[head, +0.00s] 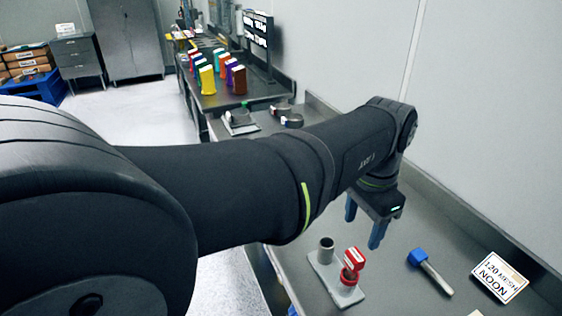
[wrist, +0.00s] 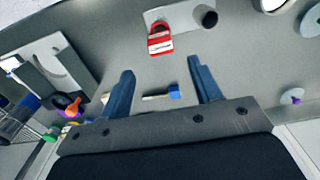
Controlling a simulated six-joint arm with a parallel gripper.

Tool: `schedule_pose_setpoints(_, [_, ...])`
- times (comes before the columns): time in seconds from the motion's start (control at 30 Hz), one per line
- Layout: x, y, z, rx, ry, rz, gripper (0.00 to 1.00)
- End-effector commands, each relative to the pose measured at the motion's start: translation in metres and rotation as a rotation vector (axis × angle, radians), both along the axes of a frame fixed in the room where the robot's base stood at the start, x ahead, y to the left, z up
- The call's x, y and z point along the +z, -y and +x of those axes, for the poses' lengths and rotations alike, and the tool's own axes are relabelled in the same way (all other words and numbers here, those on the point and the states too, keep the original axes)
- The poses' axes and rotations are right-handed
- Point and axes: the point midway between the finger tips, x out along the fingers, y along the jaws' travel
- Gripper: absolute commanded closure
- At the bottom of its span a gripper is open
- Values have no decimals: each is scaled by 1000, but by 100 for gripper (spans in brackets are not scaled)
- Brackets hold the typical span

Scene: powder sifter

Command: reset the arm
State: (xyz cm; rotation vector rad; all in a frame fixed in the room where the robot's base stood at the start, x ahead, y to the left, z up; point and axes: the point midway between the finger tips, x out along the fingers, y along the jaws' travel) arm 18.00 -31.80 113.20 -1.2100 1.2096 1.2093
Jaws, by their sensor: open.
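My gripper (head: 364,221) hangs over the grey counter (head: 400,285) from my arm, which reaches across the head view. Its two blue fingers are open and apart, with nothing between them. The wrist view also shows the open fingers (wrist: 163,85), with the counter surface below and beyond them.
A grey holder (head: 323,268) carries a red-topped item (head: 353,262) and a dark cylinder (head: 326,246). A blue-headed tool (head: 418,257) and a "120 MESH NOON" card (head: 498,277) lie to the right. A wall runs along the counter's back. Coloured boxes (head: 206,78) stand farther off.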

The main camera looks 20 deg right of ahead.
Motion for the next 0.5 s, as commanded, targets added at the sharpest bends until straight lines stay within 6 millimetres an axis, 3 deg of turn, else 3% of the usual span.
schedule_pose_setpoints(0.27, [-14, 0, 0, 0, -2, 3, 42])
schedule_pose_setpoints(0.5, [-58, 0, 0, 0, -2, 4, 42])
